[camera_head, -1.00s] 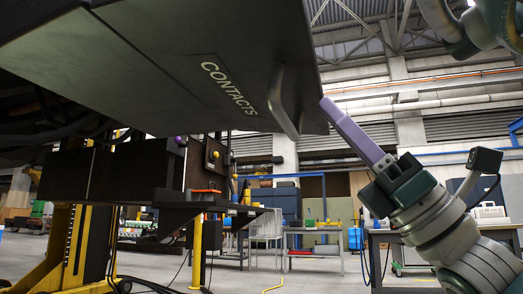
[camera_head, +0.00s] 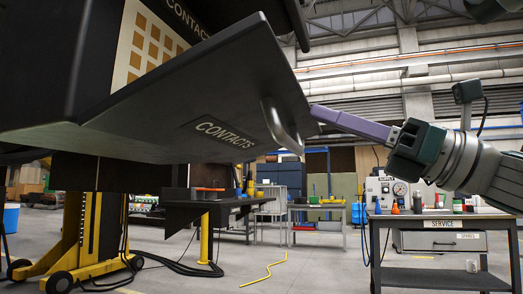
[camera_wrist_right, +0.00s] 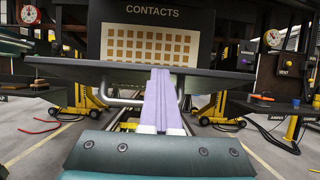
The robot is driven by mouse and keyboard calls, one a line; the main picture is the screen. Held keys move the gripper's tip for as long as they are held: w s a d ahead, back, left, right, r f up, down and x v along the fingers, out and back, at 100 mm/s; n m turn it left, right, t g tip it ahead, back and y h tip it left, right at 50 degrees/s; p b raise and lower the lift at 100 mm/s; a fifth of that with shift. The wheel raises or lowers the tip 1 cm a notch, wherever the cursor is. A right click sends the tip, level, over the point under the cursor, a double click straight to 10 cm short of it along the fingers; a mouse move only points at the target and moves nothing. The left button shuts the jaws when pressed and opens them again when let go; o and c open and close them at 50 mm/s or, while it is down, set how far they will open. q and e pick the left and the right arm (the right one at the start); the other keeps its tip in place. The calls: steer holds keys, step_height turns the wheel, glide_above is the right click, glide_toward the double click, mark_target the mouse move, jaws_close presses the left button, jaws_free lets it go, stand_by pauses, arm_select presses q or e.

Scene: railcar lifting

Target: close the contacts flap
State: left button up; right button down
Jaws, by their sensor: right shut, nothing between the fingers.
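The contacts flap (camera_head: 225,100) is a dark panel with a "CONTACTS" label and a bar handle (camera_head: 280,124) on its face. It stands open, sticking outward below an opening that shows a pale panel of orange squares (camera_head: 150,50). In the right wrist view the flap (camera_wrist_right: 235,76) is a dark slab seen nearly edge-on below the orange squares (camera_wrist_right: 150,45). My right gripper (camera_head: 316,110) has its purple fingers shut and empty, with the tips at the flap's outer right edge. I cannot tell whether they touch. My left gripper is not in view.
A service cart (camera_head: 440,222) stands at the right below my right arm. A yellow lifting jack (camera_head: 88,235) stands at the left, with cables on the floor. A dark bench (camera_head: 225,205) is behind the flap.

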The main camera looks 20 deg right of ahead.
steer(key=w+a+r+g+h+p, duration=0.25)
steer(key=r+p, duration=0.35)
steer(key=p, duration=0.4)
steer(key=w+a+r+g+h+p, duration=0.1)
steer(key=a+r+g+h+p, duration=0.15)
steer(key=r+p, duration=0.55)
steer(key=w+a+r+t+p, duration=0.1)
steer(key=w+a+r+p, duration=0.1)
steer(key=w+a+p, duration=0.3)
steer(key=shift+w+a+r+p, duration=0.15)
steer(key=shift+w+a+p, duration=0.2)
steer(key=shift+a+p, duration=0.65)
